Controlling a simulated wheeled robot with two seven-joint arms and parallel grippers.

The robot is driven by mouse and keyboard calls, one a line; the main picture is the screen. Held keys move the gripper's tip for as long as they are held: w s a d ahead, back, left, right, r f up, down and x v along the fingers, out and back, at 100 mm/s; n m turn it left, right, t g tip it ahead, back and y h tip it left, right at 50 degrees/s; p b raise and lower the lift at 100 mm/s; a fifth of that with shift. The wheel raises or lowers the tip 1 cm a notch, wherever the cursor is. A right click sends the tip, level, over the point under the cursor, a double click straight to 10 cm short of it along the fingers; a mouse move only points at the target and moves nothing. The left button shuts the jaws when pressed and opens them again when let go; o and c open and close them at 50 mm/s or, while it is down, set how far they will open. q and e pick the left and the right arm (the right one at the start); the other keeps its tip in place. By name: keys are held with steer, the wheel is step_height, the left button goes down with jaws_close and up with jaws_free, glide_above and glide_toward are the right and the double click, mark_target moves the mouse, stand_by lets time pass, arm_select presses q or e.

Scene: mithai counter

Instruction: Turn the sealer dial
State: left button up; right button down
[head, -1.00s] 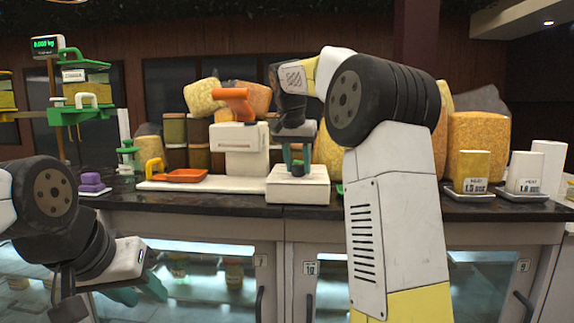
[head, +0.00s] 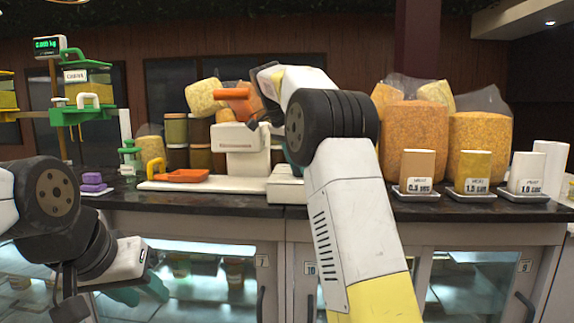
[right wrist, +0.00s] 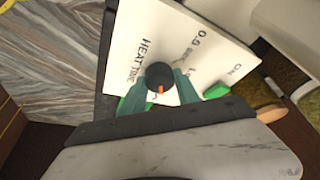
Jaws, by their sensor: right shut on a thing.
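The sealer's white panel (right wrist: 180,45) fills the middle of the right wrist view, with "HEAT TIME" and "0.0 sec" lettering. Its round black dial (right wrist: 158,74) has an orange mark at the lower edge in that view. My right gripper (right wrist: 160,84) has its teal fingers on both sides of the dial, shut on it. In the head view the white sealer (head: 240,137) has an orange handle, and my right arm hides the dial and most of that gripper. My left gripper (head: 142,287) hangs low at the left, away from the sealer, its teal fingers apart and empty.
Pouch cards marked with seconds, among them a 0.5 sec card (head: 418,168), stand at the counter's right. An orange scoop tray (head: 182,176) and a purple stack (head: 92,182) lie left. Large snack bags stand behind. The dark counter (head: 215,200) edges glass cabinets.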

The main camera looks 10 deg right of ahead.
stand_by(0.5)
steer(key=c, duration=0.9)
jaws_free()
steer(key=v, duration=0.7)
steer(key=shift+a+r, duration=0.2)
steer(key=shift+r, duration=0.15)
